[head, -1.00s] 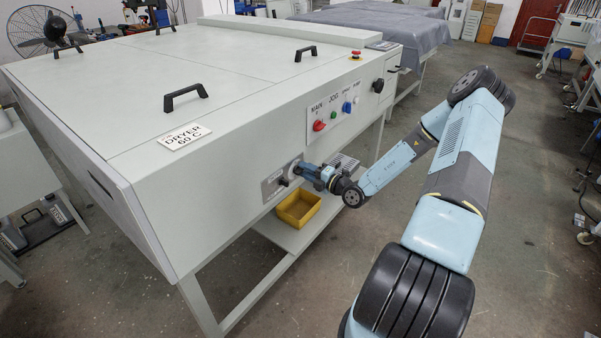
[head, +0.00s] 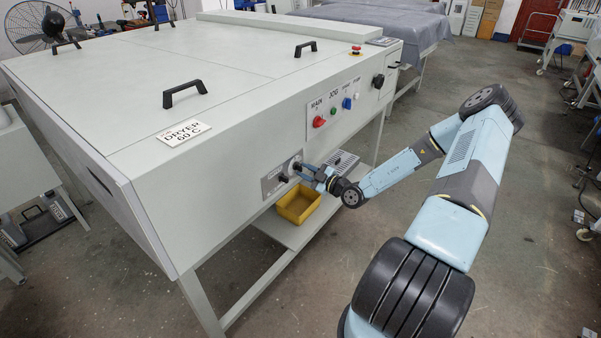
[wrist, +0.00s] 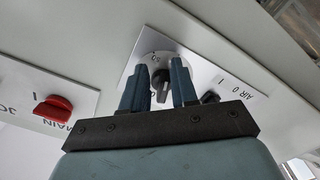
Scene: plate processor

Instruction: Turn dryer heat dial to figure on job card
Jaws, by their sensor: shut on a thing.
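The job card (head: 184,133) lies on top of the pale grey dryer and reads "DRYER 60 C". The dryer heat dial (head: 292,167) is on a grey plate low on the dryer's front face. In the wrist view, its dark knob (wrist: 161,83) with a pale pointer line sits between my two fingers, in front of a white round scale. My gripper (head: 300,171) is at the dial, shut on the knob; it also shows in the wrist view (wrist: 159,88). A numeral shows at the scale's rim, but I cannot read the setting surely.
Left of the dial is a small dark air switch (head: 283,178), labelled "AIR" in the wrist view. The red main switch (head: 318,121) and other controls are up to the right. A yellow bin (head: 299,204) stands on the shelf below.

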